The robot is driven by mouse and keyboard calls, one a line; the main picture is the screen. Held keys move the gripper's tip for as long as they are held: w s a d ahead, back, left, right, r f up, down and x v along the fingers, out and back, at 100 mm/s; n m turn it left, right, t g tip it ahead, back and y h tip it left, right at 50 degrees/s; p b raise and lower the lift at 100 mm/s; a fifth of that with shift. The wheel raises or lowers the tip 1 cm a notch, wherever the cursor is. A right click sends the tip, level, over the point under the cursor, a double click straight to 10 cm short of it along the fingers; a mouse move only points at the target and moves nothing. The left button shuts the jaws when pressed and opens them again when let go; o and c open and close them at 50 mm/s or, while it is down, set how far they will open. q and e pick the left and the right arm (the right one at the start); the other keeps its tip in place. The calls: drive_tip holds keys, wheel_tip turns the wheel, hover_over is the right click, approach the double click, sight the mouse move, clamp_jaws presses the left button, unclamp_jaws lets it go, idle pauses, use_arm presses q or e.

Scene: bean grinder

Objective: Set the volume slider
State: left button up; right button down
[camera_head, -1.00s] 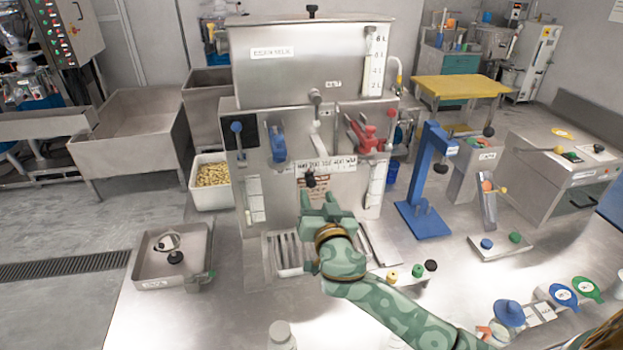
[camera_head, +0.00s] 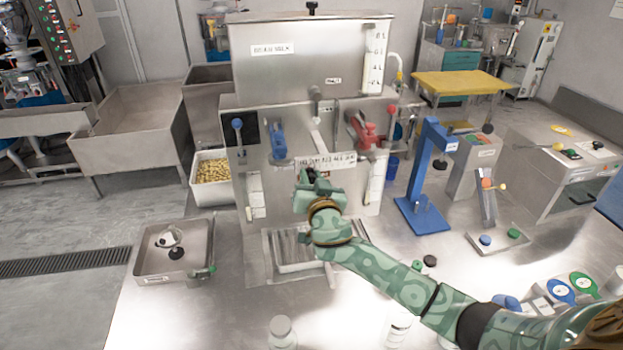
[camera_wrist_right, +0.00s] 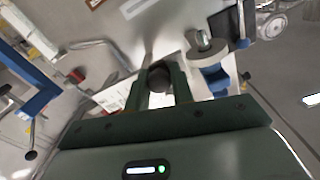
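The steel grinder (camera_head: 312,65) has a labelled scale strip (camera_head: 325,162) across its front, below a blue and a red handle. My right gripper (camera_head: 311,180) is at the grinder front, just below the left half of this strip. In the right wrist view a dark round knob (camera_wrist_right: 159,76) lies between the two green fingers, seemingly the slider's knob. The fingers stand apart with the knob filling most of the gap; whether they grip it I cannot tell. In the head view the gripper largely hides the knob. My left gripper is not in view.
A blue stand (camera_head: 426,195) is right of the grinder. A steel tray (camera_head: 145,262) is on the table's left. A slatted tray (camera_head: 290,266) lies below the gripper. A bottle (camera_head: 282,335) stands at the front. The front-left table is clear.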

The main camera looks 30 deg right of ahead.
sight(352, 166)
drive_tip(key=shift+s+d+f+b, duration=0.15)
drive_tip(key=shift+d+b, duration=0.3)
drive_tip(key=d, duration=0.3)
drive_tip(key=s+d, duration=0.1)
drive_tip(key=d, duration=0.2)
drive_tip(key=s+d, duration=0.1)
drive_tip(key=d, duration=0.2)
drive_tip(key=shift+s+d, duration=0.2)
drive_tip(key=shift+d, duration=0.1)
drive_tip(key=c, duration=1.5)
unclamp_jaws()
drive_tip(key=o, duration=0.3)
drive_tip(key=shift+d, duration=0.15)
drive_tip(key=shift+s, duration=0.1)
